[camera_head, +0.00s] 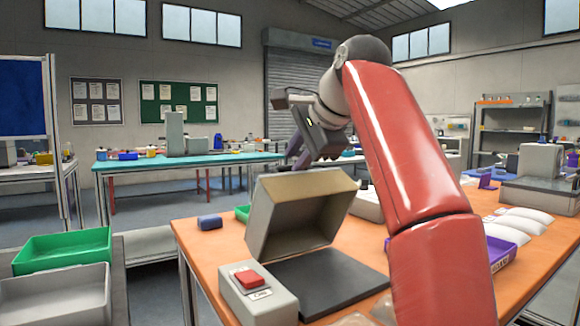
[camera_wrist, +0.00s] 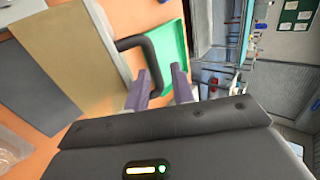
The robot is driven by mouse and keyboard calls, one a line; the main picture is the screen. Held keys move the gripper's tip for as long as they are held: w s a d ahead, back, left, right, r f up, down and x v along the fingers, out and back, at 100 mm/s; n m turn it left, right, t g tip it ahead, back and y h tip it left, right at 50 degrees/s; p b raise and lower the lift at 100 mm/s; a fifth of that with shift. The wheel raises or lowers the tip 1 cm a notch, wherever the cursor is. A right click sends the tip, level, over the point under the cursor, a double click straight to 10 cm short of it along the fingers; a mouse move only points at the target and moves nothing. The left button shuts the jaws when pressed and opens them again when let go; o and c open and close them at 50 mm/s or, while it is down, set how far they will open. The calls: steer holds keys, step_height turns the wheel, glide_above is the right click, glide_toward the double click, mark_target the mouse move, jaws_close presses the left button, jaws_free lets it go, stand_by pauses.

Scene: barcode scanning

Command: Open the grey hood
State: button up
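The grey hood (camera_head: 290,222) stands raised and tilted over its dark base plate (camera_head: 330,285), with a clear gap at the front. Its beige face (camera_wrist: 75,50) fills the upper left of the wrist view. A black bent handle (camera_wrist: 148,55) sticks out from the hood's edge there. My gripper (camera_wrist: 161,72) has two purple fingers with a gap between them. The handle's lower end is close by the left finger; whether they touch I cannot tell.
A grey box with a red button (camera_head: 250,280) stands left of the base plate. A green tray (camera_wrist: 172,50) lies behind the hood on the orange table (camera_head: 200,240). A blue item (camera_head: 209,221) lies at left.

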steer(key=s+d+b, duration=0.3)
steer(key=s+d, duration=0.3)
steer(key=s, duration=0.4)
steer(key=shift+d, duration=0.35)
steer(key=shift+r, duration=0.1)
steer(key=shift+c, duration=0.3)
